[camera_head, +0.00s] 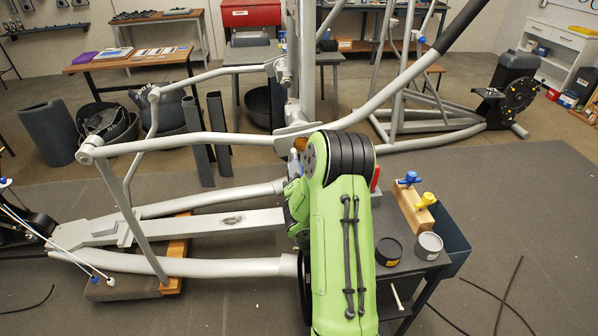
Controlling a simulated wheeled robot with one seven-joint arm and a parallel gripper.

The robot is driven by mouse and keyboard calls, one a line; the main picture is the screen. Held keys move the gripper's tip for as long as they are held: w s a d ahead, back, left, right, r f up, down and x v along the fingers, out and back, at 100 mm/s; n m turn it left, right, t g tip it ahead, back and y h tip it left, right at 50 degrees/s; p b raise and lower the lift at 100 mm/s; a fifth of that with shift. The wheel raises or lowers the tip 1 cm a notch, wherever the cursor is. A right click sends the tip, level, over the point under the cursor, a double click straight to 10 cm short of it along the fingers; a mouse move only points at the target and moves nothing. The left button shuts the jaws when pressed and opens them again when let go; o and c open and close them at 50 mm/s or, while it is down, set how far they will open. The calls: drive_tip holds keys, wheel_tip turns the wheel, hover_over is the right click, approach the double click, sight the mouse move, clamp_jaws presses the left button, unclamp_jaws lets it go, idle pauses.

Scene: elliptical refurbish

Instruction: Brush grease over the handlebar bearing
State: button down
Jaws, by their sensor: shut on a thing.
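The grey frame of the elliptical (230,138) spans the middle of the view, with its long handlebar arm running to the upper right. The handlebar pivot on the upright post (293,112) is partly covered by my green arm, so I cannot make out the bearing surface or any grease. A small orange-brown piece (300,144) shows just above my arm; I cannot tell what it is. A dark tin (389,251) and a grey tin (429,245) stand on the cart at right. My gripper is hidden behind my arm, and no brush is clearly visible.
The dark cart (410,268) also bears a wooden block (412,208) with blue and yellow knobs. A blue-grey bin (455,238) hangs at its side. Cables (508,290) lie on the floor at right. A workbench (130,62) and tubs stand behind.

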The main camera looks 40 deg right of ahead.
drive_tip(key=shift+w+d+p, duration=0.4)
drive_tip(key=shift+w+p, duration=0.15)
drive_tip(key=shift+p, duration=0.75)
drive_tip(key=shift+d, duration=0.1)
drive_tip(key=s+d+p, duration=0.3)
drive_tip(key=d+p, duration=0.2)
drive_tip(key=shift+s, duration=0.3)
drive_tip(key=shift+f, duration=0.1)
